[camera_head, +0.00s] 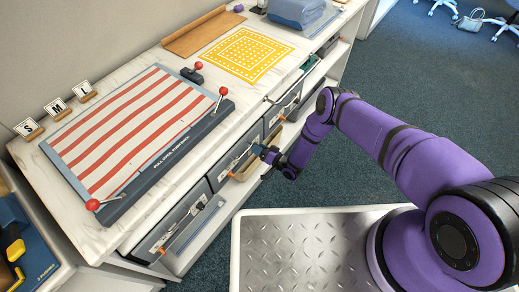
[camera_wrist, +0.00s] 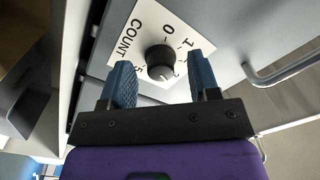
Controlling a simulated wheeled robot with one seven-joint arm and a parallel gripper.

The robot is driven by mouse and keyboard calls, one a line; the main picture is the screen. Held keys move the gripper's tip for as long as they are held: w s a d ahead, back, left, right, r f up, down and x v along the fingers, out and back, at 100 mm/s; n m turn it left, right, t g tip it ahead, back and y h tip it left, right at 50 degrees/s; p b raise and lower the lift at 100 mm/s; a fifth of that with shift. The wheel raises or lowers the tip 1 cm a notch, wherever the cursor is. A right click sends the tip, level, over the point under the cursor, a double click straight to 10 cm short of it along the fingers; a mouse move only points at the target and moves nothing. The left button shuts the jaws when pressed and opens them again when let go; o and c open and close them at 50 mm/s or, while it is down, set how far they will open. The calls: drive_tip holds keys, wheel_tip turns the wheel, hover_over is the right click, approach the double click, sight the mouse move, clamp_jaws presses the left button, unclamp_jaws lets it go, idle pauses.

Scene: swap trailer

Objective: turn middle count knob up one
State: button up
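The count knob (camera_wrist: 159,57) is a round black dial on a white label plate (camera_wrist: 136,22) printed COUNT with numbers around it. In the wrist view it lies between the two blue fingers of my gripper (camera_wrist: 160,66), which stand apart on either side. Gaps show between the knob and the fingers, so my gripper is open. I cannot read the knob's setting clearly. In the head view my gripper (camera_head: 265,153) is in front of the middle grey drawer unit (camera_head: 222,172); the knob itself cannot be made out there.
Similar units stand at the near left (camera_head: 170,232) and far right (camera_head: 283,112). A bar handle (camera_wrist: 283,70) sits right of the knob in the wrist view. Above the units, the counter holds a striped board (camera_head: 130,125) with red-knobbed levers. A metal plate platform (camera_head: 310,245) lies below.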

drive_tip(key=v, duration=1)
drive_tip(key=shift+s+d, duration=0.3)
idle(0.4)
